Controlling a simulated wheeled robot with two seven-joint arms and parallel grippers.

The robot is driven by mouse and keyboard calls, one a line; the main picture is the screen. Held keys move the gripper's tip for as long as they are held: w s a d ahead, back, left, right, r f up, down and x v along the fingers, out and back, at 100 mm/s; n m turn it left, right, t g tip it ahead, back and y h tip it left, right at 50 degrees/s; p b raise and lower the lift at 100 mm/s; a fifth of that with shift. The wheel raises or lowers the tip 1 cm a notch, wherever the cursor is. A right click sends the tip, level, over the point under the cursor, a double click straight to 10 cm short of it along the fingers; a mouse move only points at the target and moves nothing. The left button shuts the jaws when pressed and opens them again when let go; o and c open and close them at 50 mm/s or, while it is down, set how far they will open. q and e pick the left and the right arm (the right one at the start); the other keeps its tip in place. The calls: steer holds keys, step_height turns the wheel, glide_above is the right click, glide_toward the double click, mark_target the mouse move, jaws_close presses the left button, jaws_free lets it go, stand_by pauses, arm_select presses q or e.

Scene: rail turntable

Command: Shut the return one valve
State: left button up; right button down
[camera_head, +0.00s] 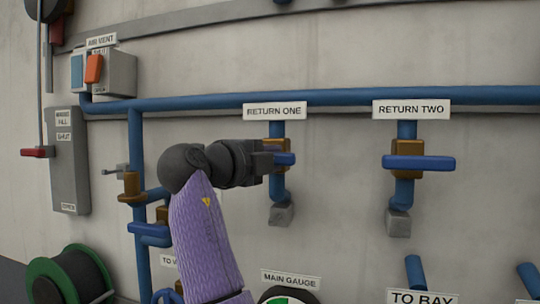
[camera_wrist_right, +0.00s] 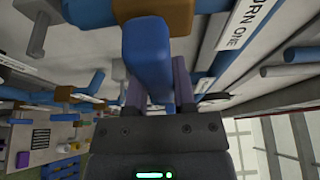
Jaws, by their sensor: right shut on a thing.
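The return one valve has a blue handle (camera_head: 287,159) on a brass body below the "RETURN ONE" sign (camera_head: 275,111). The brass body (camera_wrist_right: 155,10) shows at the top. My left gripper is not in view.
The return two valve (camera_head: 418,162) stands to the right, its blue handle level. A long blue pipe (camera_head: 345,98) runs above both. A grey switch box (camera_head: 117,73), a red lever (camera_head: 37,152) and a hose reel (camera_head: 72,278) are at the left. A gauge (camera_head: 287,296) sits below.

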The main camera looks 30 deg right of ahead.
stand_by(0.4)
steer(key=shift+c, duration=2.2)
jaws_free()
steer(key=shift+s+a+f+b, duration=0.1)
steer(key=shift+a+f+b, duration=0.05)
steer(key=shift+a+b, duration=0.2)
steer(key=b+v, duration=0.3)
steer(key=v, duration=0.6)
steer(key=shift+a, duration=0.1)
